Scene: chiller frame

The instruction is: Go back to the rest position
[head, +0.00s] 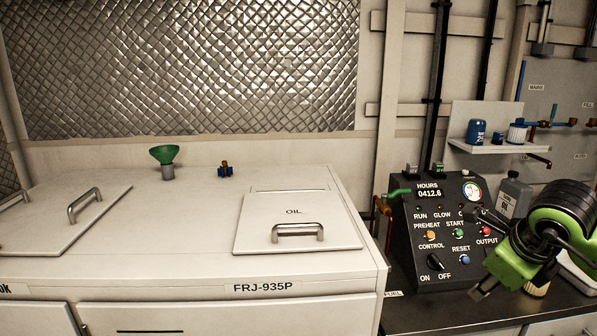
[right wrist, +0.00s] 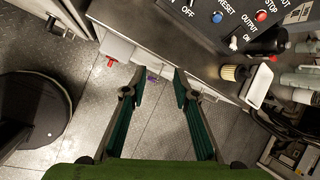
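My right gripper (head: 478,252) is at the right of the head view, in front of the black control panel (head: 409,262) and above the dark counter (head: 428,315). It has a green body, and its two fingers are spread with nothing between them. In the right wrist view the right gripper (right wrist: 156,88) also shows open and empty, with the metal floor (right wrist: 145,130) below it. My left gripper is in neither view. The gripper covers part of the panel's right side.
A white cabinet (head: 180,262) with an OIL lid (head: 255,215) fills the left. A green funnel (head: 163,154) stands on it. A shelf (head: 490,147) with a blue can (head: 476,131) and a grey bottle (head: 515,194) are near the right arm. A round dark stool (right wrist: 35,112) stands on the floor.

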